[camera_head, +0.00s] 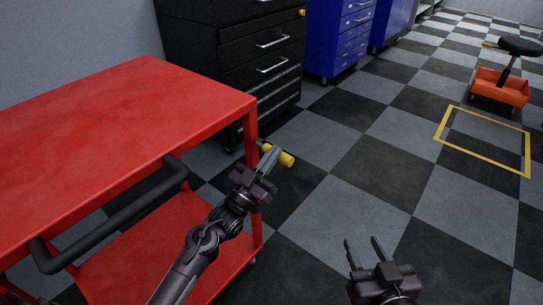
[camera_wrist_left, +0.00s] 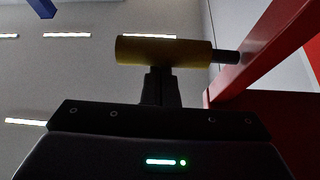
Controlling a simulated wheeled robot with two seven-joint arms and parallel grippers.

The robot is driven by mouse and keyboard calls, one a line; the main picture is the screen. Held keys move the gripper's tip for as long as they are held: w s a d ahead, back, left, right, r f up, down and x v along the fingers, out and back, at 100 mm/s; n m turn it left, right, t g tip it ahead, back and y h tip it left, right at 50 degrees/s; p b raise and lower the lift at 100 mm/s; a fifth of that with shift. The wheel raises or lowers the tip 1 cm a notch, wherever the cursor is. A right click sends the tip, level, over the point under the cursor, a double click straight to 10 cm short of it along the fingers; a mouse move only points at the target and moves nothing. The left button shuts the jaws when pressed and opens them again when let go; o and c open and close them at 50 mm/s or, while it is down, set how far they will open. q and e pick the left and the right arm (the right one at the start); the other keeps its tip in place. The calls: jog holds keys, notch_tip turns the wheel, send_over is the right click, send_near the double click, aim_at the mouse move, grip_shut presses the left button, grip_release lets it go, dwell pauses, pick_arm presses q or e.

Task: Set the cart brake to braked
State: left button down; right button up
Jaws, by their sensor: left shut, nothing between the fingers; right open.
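The red cart (camera_head: 150,95) fills the left of the head view. Its brake lever has a yellow cylindrical grip (camera_head: 287,159) beside the near right corner post. In the left wrist view the yellow grip (camera_wrist_left: 165,51) lies level, joined to the red post by a short dark rod (camera_wrist_left: 226,57). My left gripper (camera_head: 271,157) is shut and empty, with its fingertips at the yellow grip; in the head view they cover its middle. I cannot tell whether they touch. My right gripper (camera_head: 364,248) is open and empty over the floor, lower right.
A black push handle (camera_head: 110,215) runs along the cart's near side. A black drawer cabinet (camera_head: 235,50) and a blue one (camera_head: 338,40) stand behind. An orange wheeled stool (camera_head: 500,88) stands far right near a yellow floor outline (camera_head: 480,114). The checkered floor between is clear.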

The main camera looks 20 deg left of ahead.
pick_arm(q)
jog(key=f+m+g+h+b, duration=0.1)
jog(key=m, duration=0.2)
jog(key=f+m+g+h, duration=0.1)
jog(key=m+h, duration=0.1)
jog(key=m, duration=0.1)
jog(key=f+m+g+h+b, duration=0.1)
jog(key=m+g+h, duration=0.1)
jog(key=m, duration=0.1)
jog(key=shift+a+f+m+b, duration=0.2)
jog(key=shift+f+m+b, duration=0.1)
jog(key=shift+f+m, duration=0.1)
pick_arm(e)
notch_tip(320, 180, up, 19)
jog(key=s+d+t+y, duration=0.2)
jog(key=t+y, duration=0.2)
jog(key=t, duration=0.6)
jog(key=shift+s+d+r, duration=0.15)
jog(key=shift+s+r, duration=0.05)
pick_arm(q)
jog(key=shift+w, duration=0.1)
pick_arm(e)
jog(key=shift+y, duration=0.3)
